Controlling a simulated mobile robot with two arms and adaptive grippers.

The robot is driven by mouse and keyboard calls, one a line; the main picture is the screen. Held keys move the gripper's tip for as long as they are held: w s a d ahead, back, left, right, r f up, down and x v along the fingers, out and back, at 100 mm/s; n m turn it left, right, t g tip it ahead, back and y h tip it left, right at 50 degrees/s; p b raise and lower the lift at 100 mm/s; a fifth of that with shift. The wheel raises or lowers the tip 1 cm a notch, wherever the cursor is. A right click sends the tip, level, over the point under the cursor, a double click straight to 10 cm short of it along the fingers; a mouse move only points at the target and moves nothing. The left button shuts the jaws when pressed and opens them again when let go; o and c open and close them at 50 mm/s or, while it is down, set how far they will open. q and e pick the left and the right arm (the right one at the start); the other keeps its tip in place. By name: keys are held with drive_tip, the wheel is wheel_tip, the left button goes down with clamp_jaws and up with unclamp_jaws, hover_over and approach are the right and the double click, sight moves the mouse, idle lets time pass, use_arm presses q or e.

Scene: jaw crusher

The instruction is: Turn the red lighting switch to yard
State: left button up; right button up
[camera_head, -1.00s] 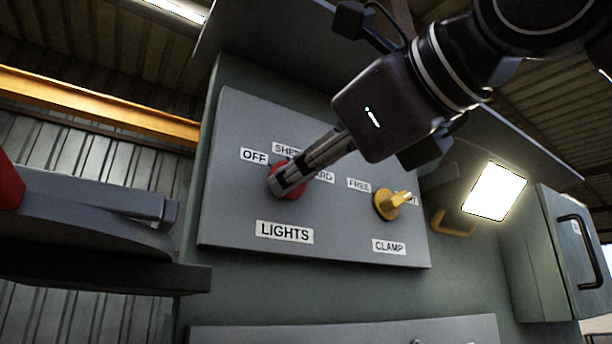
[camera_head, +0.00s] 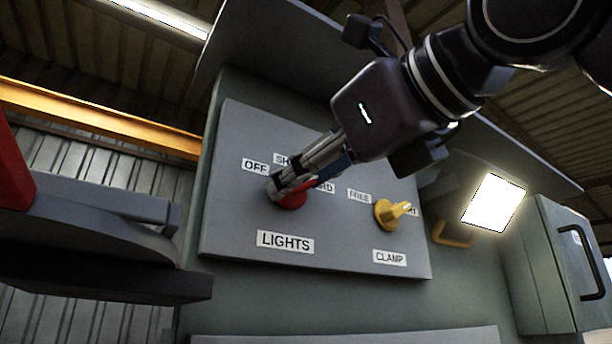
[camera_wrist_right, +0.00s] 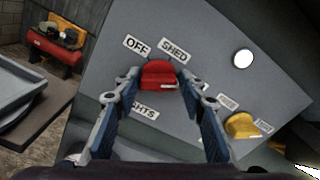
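The red lighting switch (camera_head: 292,201) sits on the grey panel above the LIGHTS label and is partly hidden by my right gripper (camera_head: 287,187). In the right wrist view, the red switch (camera_wrist_right: 158,75) lies between the two fingers of the right gripper (camera_wrist_right: 160,84), with the fingers spread on either side. Whether they touch it, I cannot tell. OFF and SHED labels (camera_wrist_right: 173,50) show beyond the knob; the YARD label (camera_head: 325,186) is partly covered in the head view. My left gripper is not in view.
A yellow CLAMP switch (camera_head: 391,213) is on the same panel to the right. A lit lamp (camera_head: 494,203) and a grey cabinet with a dark handle (camera_head: 580,255) stand farther right. A grey ledge-like structure (camera_head: 100,205) juts in at the left.

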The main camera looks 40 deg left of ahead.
drive_tip(key=shift+o, duration=1.2)
drive_tip(key=shift+a+f, duration=0.1)
drive_tip(key=shift+a, duration=0.05)
drive_tip(key=v, duration=1.2)
drive_tip(key=shift+f, duration=0.1)
